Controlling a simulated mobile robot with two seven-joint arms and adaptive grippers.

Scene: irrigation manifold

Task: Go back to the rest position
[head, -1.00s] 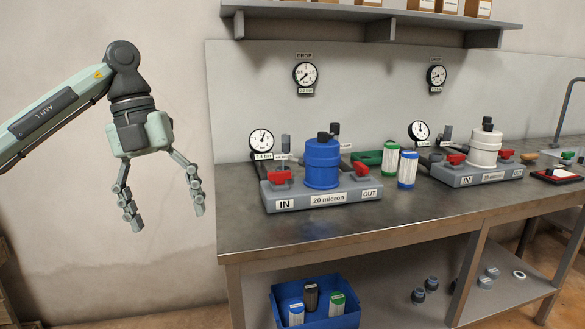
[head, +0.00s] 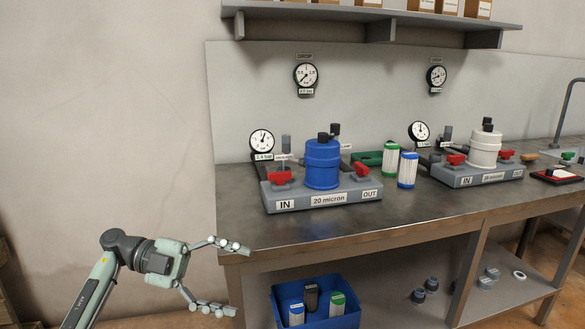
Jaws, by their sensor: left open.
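My left gripper (head: 236,279) is in the head view at lower left, beside the left front corner of the workbench (head: 330,223). Its two fingers are spread apart with nothing between them. The upper finger appears close to the bench corner; I cannot tell whether they touch. My right gripper is not in view.
On the bench stand a blue filter housing (head: 322,163), a white filter housing (head: 485,150) and two loose cartridges, green-capped (head: 390,159) and blue-capped (head: 407,170). A blue crate (head: 345,319) with cartridges sits below.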

